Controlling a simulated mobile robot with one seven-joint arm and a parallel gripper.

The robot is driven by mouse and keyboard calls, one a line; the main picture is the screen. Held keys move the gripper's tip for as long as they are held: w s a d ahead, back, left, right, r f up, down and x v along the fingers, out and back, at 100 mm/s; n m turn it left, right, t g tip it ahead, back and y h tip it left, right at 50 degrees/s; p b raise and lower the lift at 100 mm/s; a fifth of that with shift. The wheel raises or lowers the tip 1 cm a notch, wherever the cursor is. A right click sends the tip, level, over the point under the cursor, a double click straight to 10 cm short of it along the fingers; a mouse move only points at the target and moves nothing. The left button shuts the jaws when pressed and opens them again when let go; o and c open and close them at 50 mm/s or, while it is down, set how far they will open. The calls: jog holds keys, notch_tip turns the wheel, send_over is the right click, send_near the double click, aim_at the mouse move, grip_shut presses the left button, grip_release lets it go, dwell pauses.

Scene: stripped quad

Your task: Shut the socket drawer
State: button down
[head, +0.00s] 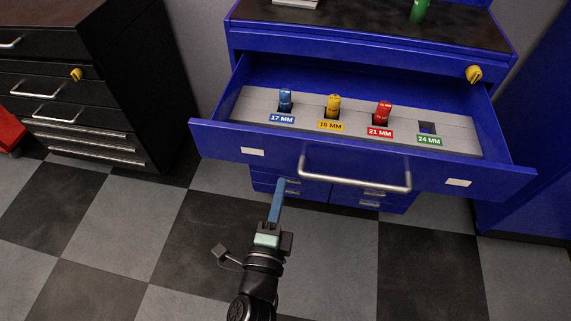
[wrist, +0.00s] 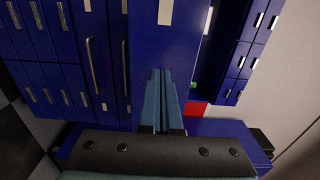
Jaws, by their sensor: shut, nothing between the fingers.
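The socket drawer (head: 225,140) of the blue cabinet stands pulled out in the head view. It has a long silver bar handle (head: 355,178) and two white labels on its front. Inside, a grey tray (head: 250,106) holds blue, yellow and red sockets; the slot marked 24 MM looks empty. My gripper (head: 281,183) is shut and empty, just in front of and below the drawer front, left of the handle; I cannot tell whether it touches. In the wrist view, my closed fingers (wrist: 160,72) lie before a blue panel, turned sideways; which panel is unclear.
Small lower drawers (head: 372,197) sit beneath the open drawer. A black drawer cabinet (head: 95,75) stands to the left and a blue one (head: 540,150) to the right. A green object (head: 419,11) stands on the worktop. The checkered floor in front is clear.

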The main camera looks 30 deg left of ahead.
aim_at(288, 157)
jog(key=shift+p+x, duration=0.4)
jog(key=shift+x, duration=2.55)
